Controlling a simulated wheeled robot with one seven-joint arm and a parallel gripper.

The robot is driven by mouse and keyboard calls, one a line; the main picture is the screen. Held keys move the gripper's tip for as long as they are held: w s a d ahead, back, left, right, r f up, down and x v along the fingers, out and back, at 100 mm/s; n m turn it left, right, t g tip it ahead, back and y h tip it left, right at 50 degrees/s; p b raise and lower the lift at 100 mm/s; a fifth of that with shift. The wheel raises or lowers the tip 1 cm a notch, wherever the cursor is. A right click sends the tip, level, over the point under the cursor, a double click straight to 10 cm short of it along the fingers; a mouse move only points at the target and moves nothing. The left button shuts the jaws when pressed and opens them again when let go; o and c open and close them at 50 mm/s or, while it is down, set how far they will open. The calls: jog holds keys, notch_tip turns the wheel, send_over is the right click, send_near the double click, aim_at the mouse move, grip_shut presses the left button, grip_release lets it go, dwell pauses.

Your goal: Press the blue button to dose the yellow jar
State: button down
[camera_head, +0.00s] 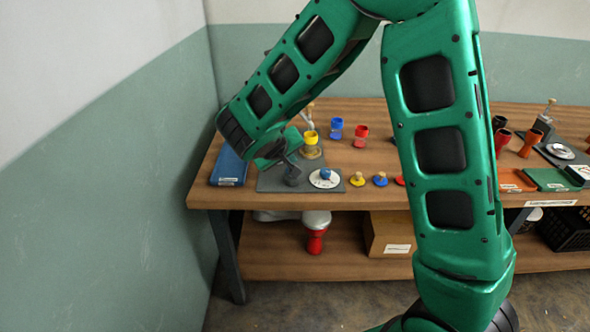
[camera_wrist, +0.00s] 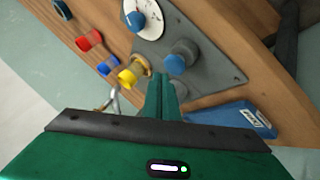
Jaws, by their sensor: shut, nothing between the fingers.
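The yellow jar (camera_head: 312,137) stands on a brass-coloured base at the back of a grey plate (camera_head: 268,183). It also shows in the wrist view (camera_wrist: 127,78). The blue button (camera_wrist: 175,64) caps a grey cylinder on that plate, beyond my fingertips in the wrist view. In the head view my gripper hides the button's top, and only the grey cylinder (camera_head: 292,178) shows. My gripper (camera_head: 288,157) is shut and empty, close above the button in the head view. Its fingers (camera_wrist: 162,82) show together in the wrist view. I cannot tell whether they touch the button.
A white dial with a blue knob (camera_head: 325,176) sits on the plate. Blue (camera_head: 336,130) and red (camera_head: 361,135) jars stand behind, right of the yellow jar. A blue book-like box (camera_head: 228,167) lies left of the plate. Small coloured stoppers (camera_head: 357,179) stand right of it.

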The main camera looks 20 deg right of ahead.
jog(key=shift+r, duration=2.55)
jog(key=shift+d, duration=0.1)
jog(key=s+d+r+m+g, duration=0.2)
jog(key=s+d+m+g, duration=0.3)
jog(key=s+d, duration=1.15)
jog(key=s+d+m+g+y, duration=0.2)
jog(key=s+y, duration=0.3)
jog(key=s, duration=1.6)
jog(key=shift+s+d+f+m+y, duration=0.3)
jog(key=shift+s+d+m, duration=0.1)
jog(key=shift+m, duration=0.2)
